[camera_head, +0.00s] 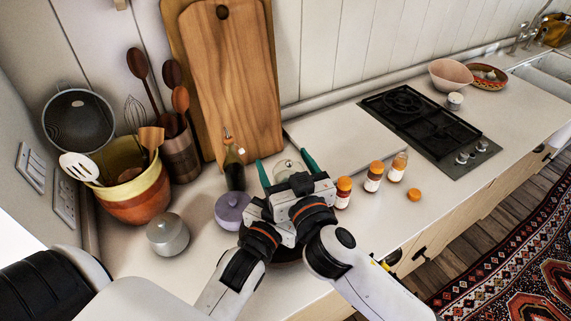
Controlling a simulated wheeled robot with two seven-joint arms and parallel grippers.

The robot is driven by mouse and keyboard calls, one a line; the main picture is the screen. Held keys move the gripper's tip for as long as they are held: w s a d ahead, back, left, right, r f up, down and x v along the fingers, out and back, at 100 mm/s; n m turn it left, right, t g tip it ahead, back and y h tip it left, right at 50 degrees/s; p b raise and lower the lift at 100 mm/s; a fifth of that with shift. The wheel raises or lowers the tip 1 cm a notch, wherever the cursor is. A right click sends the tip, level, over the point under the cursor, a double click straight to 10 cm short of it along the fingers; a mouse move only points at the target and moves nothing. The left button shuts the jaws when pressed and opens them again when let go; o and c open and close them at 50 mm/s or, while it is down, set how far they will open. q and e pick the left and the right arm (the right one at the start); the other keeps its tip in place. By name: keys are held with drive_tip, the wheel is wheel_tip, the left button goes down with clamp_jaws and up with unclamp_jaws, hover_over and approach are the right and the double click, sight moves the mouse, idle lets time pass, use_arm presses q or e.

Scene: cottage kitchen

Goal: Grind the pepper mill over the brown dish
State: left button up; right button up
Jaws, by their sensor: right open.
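My right gripper (285,163) is open, its two teal fingers spread and pointing toward the wall. A pale, shiny, round-topped thing (287,168) shows between the fingers; I cannot tell if it is the pepper mill or whether they touch it. No other thing is clearly the mill. A sliver of a dark brown dish (289,262) seems to show between my forearms, mostly hidden by them. My left arm comes in from the left and its wrist ends close beside the right gripper; its fingers are hidden.
A lilac lidded pot (232,211), a dark bottle (234,168) and a grey lidded jar (168,235) stand left of the grippers. Orange-capped spice jars (373,177) stand at right, beside a loose cap (414,195).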

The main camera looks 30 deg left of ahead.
drive_tip(key=c, duration=1)
drive_tip(key=shift+d+m+t+h, duration=0.1)
drive_tip(key=shift+m+t+h, duration=0.7)
drive_tip(key=shift+t+h, duration=0.1)
drive_tip(key=o, duration=1)
drive_tip(key=shift+w, duration=0.1)
drive_tip(key=v, duration=1.2)
drive_tip(key=shift+c, duration=0.3)
